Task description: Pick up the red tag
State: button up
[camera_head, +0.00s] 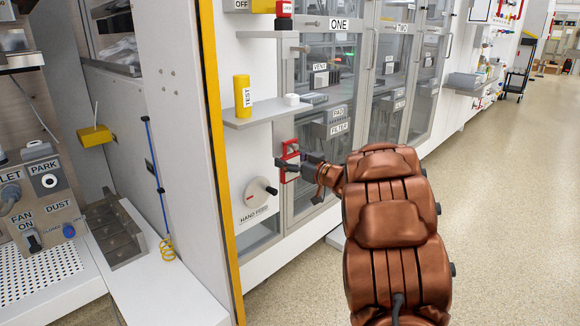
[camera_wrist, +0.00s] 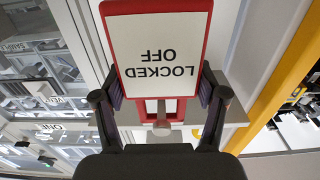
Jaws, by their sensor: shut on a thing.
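The red tag (camera_wrist: 152,108) is a red frame around a white plate that reads LOCKED OFF, upside down in the wrist view. In the head view the red tag (camera_head: 290,149) is small, in front of the glass door of cabinet ONE. My gripper (camera_wrist: 161,90) is shut on the tag, with a dark finger at each side of it. In the head view my gripper (camera_head: 289,167) reaches it from the right. A grey knob or peg (camera_wrist: 162,127) shows at the tag's slotted end; I cannot tell whether the tag still hangs on it.
A grey shelf (camera_head: 262,118) with a yellow TEST cylinder (camera_head: 242,96) and a white roll (camera_head: 292,99) is just left of and above the tag. The HAND FEED wheel (camera_head: 260,192) is below left. Open floor (camera_head: 500,200) lies to the right.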

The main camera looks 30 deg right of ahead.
jog(key=shift+c, duration=0.6)
jog(key=shift+r+p, duration=0.4)
jog(key=shift+r, duration=0.2)
jog(key=p+v, duration=0.4)
jog(key=v, duration=1.4)
jog(key=shift+r, duration=0.2)
jog(key=shift+w, duration=0.1)
